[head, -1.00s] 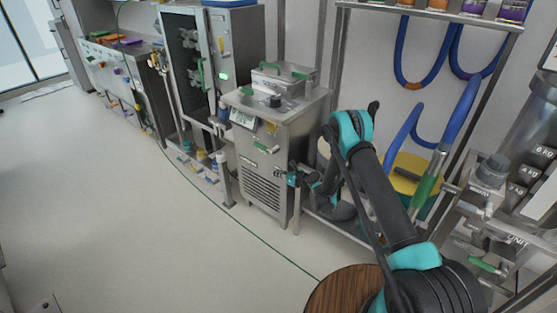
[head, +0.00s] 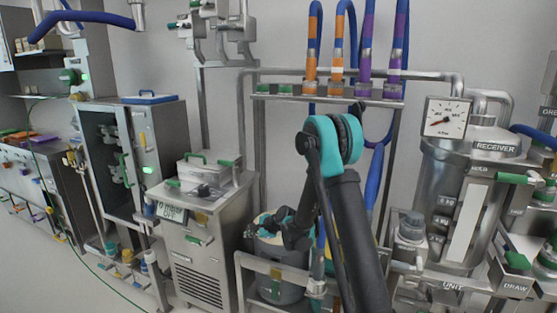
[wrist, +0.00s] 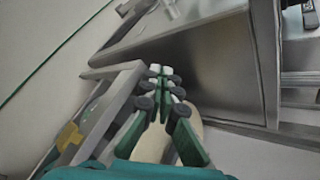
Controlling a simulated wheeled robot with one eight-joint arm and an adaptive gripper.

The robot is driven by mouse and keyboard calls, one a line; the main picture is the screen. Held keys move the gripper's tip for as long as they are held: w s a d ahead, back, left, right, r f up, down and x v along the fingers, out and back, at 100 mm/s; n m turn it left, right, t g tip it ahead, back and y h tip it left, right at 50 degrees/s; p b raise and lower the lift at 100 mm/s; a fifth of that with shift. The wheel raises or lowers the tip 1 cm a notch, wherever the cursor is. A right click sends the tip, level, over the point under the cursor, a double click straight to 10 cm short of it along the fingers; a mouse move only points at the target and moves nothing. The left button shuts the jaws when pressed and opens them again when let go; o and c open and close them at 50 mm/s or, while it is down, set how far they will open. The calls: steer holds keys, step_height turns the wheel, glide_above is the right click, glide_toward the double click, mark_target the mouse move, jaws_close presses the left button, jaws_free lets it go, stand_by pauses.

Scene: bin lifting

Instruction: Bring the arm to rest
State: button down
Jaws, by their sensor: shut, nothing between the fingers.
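My gripper (wrist: 160,72) shows in the wrist view with its dark green fingers together at the pale tips, holding nothing. Metal surfaces lie beyond it: a grey box-like unit (wrist: 190,62) and a metal rail (wrist: 100,115) to the left. I cannot tell how close the fingertips are to them. In the head view my black and teal arm rises to a bent elbow, and its far part reaches down behind toward the metal frame and the grey machine (head: 200,255).
A metal cabinet (head: 158,135) stands left of the machine. A rack shelf (head: 275,97) with blue, orange and purple hoses stands behind my arm. A steel receiver vessel (head: 440,205) with a gauge (head: 446,118) stands at the right. Some clear floor (head: 60,285) shows at the lower left.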

steer(key=s+d+r+n+h, duration=0.2)
steer(key=s+d+r+n, duration=0.2)
steer(key=s+d, duration=0.35)
steer(key=s+d+r+n+h, duration=0.2)
steer(key=s+d+r+n, duration=0.15)
steer(key=s+d, duration=0.45)
steer(key=s+d+n+h, duration=0.2)
steer(key=s+d+n, duration=0.1)
steer(key=s+d, duration=0.5)
steer(key=s+d+f+n+g+h, duration=0.1)
steer(key=s+d+n+h, duration=0.1)
steer(key=s+d+n, duration=0.2)
steer(key=s+d, duration=0.3)
steer(key=s, duration=0.5)
steer(key=shift+s+d+f+g, duration=0.2)
steer(key=shift+s+d+g, duration=0.1)
steer(key=shift+d, duration=0.1)
